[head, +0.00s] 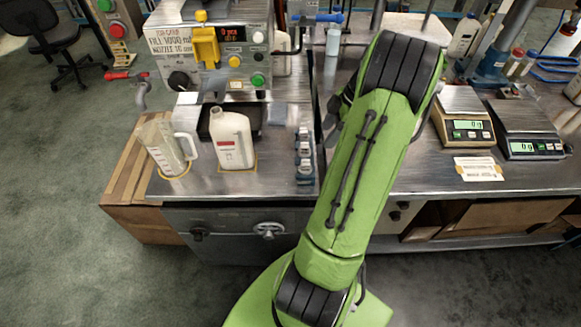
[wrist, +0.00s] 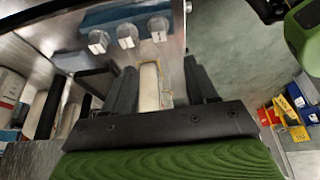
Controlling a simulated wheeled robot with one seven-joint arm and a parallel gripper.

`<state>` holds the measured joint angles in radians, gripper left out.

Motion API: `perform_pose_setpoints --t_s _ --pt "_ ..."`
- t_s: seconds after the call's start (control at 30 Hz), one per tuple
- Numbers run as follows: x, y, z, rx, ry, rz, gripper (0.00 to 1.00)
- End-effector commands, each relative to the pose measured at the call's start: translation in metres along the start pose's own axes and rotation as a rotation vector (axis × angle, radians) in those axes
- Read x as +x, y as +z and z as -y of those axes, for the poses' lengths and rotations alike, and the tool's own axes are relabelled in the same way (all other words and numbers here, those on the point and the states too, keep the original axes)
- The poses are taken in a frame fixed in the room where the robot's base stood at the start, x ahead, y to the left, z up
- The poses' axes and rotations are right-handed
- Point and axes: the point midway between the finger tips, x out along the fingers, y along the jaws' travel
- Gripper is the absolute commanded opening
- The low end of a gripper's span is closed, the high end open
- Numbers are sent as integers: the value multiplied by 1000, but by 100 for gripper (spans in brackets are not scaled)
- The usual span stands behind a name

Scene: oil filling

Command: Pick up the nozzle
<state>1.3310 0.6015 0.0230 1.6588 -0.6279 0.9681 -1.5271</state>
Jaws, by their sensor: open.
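A blue rack (head: 304,155) with several small grey nozzles stands on the steel bench left of my arm. In the wrist view the blue rack (wrist: 112,18) shows three light grey nozzles: a left one (wrist: 97,41), a middle one (wrist: 128,34) and a right one (wrist: 158,28). Each has a dark mark too small to read. My gripper (wrist: 160,68) is open, with its two dark fingers apart and clear of the nozzles, which show beyond the fingertips. A pale strip (wrist: 150,87) shows between the fingers; I cannot tell what it is. In the head view my arm hides most of the gripper.
A clear measuring jug (head: 163,147) and a white bottle (head: 233,140) stand left of the rack. A filling machine (head: 248,45) with a sign reading "NOZZLE 16 mm" is behind them. Two scales, a left one (head: 462,115) and a right one (head: 525,130), stand right of my arm.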

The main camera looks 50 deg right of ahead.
Motion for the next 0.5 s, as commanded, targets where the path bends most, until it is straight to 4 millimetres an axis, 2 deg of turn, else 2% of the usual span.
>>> perform_pose_setpoints --t_s 0.03,0.2,0.3,0.5 --pt "17 0 1 1 -7 0 57" --pt "60 0 1 1 -6 -2 57" --pt "80 0 1 2 -5 -1 57" --pt "104 1 1 4 -5 1 57"
